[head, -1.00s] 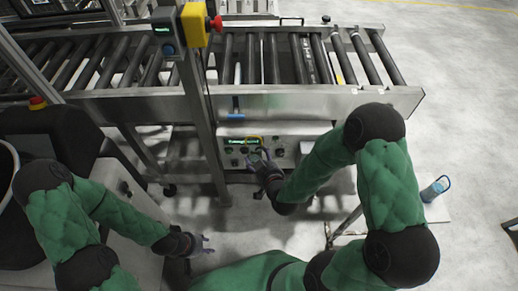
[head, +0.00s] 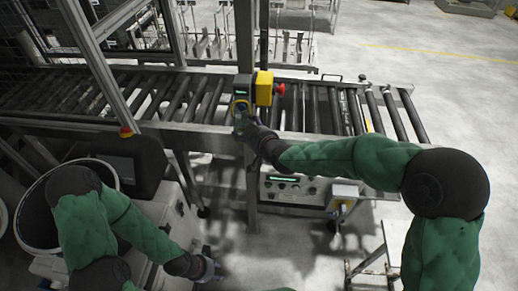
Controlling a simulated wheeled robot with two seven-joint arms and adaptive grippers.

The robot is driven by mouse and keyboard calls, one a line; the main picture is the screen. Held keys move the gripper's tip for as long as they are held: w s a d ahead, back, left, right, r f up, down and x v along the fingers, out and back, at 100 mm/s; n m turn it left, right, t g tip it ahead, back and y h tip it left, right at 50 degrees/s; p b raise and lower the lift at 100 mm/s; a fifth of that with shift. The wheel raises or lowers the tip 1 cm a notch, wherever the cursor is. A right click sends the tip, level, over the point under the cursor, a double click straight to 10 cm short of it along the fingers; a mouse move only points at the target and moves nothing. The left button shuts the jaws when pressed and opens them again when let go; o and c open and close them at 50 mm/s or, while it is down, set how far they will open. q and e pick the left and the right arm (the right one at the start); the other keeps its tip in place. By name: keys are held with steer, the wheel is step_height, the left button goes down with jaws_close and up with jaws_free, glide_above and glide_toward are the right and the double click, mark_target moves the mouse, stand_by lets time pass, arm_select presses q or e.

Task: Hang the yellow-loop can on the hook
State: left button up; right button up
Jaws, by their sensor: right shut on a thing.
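My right gripper (head: 245,127) is raised in front of the upright post, just below the grey unit with a green display. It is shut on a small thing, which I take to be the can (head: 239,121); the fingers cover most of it. A bit of yellow (head: 240,104), perhaps its loop, shows just above the fingers, against the grey unit. I cannot make out the hook or whether the loop touches it. My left gripper (head: 211,269) hangs low near the bottom edge, empty, with its fingers apart.
A roller conveyor (head: 190,128) runs across behind the post (head: 244,40). A yellow box (head: 264,88) with a red button (head: 281,89) sits right of the grey unit (head: 242,87). A control panel (head: 288,189) is below. A dark bin (head: 38,208) stands left.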

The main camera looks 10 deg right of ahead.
arm_select(q)
step_height(320, 180, up, 13)
steer(key=p, duration=1.2)
steer(key=shift+r, duration=0.2)
arm_select(e)
steer(key=s+a+r+n+y, duration=0.1)
steer(key=a+r, duration=0.2)
steer(key=r, duration=1.5)
steer(key=s+a+r+n+g+y, duration=0.1)
steer(key=a+r, duration=0.3)
steer(key=r, duration=1.4)
steer(key=shift+s+n+g+y, duration=0.3)
steer(key=shift+s+n+y, duration=0.1)
steer(key=shift+y, duration=0.1)
arm_select(q)
steer(key=shift+w, duration=0.15)
arm_select(e)
steer(key=shift+w, duration=0.1)
